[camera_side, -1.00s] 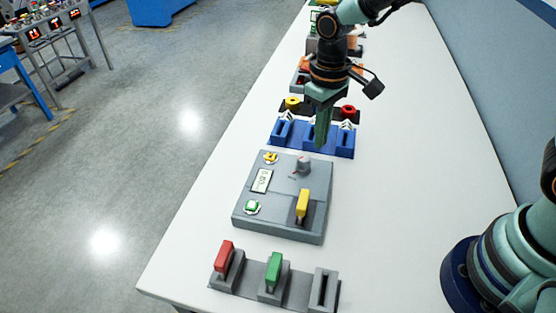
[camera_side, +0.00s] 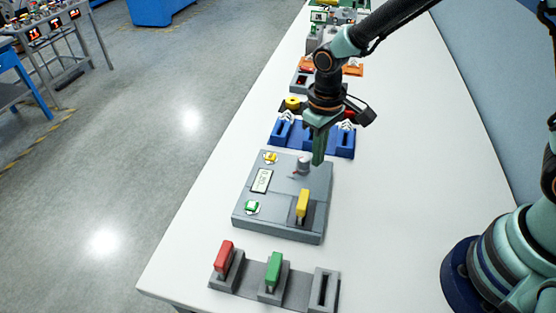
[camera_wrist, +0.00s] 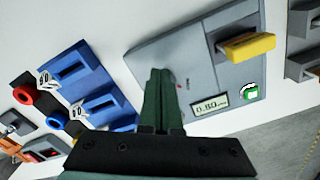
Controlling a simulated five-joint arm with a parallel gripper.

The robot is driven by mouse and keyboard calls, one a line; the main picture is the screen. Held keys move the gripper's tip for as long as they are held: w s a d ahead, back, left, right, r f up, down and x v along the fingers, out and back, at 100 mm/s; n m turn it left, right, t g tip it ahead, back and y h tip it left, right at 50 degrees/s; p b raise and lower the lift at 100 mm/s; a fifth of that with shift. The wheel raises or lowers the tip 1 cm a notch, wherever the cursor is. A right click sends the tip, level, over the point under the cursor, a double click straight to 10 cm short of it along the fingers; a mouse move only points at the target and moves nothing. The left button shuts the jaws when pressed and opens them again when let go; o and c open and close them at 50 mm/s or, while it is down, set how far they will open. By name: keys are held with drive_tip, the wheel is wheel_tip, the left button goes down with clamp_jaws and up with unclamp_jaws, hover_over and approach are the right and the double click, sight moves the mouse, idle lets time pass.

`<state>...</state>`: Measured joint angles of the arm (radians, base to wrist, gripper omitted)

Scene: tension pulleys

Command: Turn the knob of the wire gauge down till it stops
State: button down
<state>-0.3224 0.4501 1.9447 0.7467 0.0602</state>
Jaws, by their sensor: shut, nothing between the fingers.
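The wire gauge is a grey box (camera_side: 240,215) in the middle of the table, with a small display (camera_side: 262,181), a yellow lever (camera_side: 302,204) and a green button (camera_side: 252,207). Its grey round knob (camera_side: 303,165) is at the far right of its top face. My gripper (camera_side: 318,162) is shut and empty, its fingertips just right of the knob; I cannot tell whether they touch it. In the wrist view the shut fingers (camera_wrist: 160,75) cover most of the knob, and the display (camera_wrist: 209,106) reads about 0.80.
A blue block with slots (camera_side: 283,142) stands just behind the gauge, with red and yellow spools beyond it. A grey rack (camera_side: 295,293) with red and green handles stands in front. The table (camera_side: 420,180) is clear to the right.

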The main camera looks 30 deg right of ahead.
drive_tip(key=shift+w+a, duration=0.35)
drive_tip(key=shift+w, duration=0.1)
idle(0.6)
drive_tip(key=shift+s+a+r, duration=0.1)
drive_tip(key=shift+a, duration=0.2)
drive_tip(key=shift+s+a, duration=0.1)
drive_tip(key=shift+a, duration=0.2)
drive_tip(key=shift+a, duration=0.4)
drive_tip(key=shift+s+a, duration=0.1)
drive_tip(key=shift+s, duration=0.3)
idle(0.3)
wheel_tip(320, 180, up, 6)
drive_tip(key=shift+s+f, duration=0.1)
drive_tip(key=shift+s, duration=0.05)
idle(0.4)
drive_tip(key=shift+d, duration=0.2)
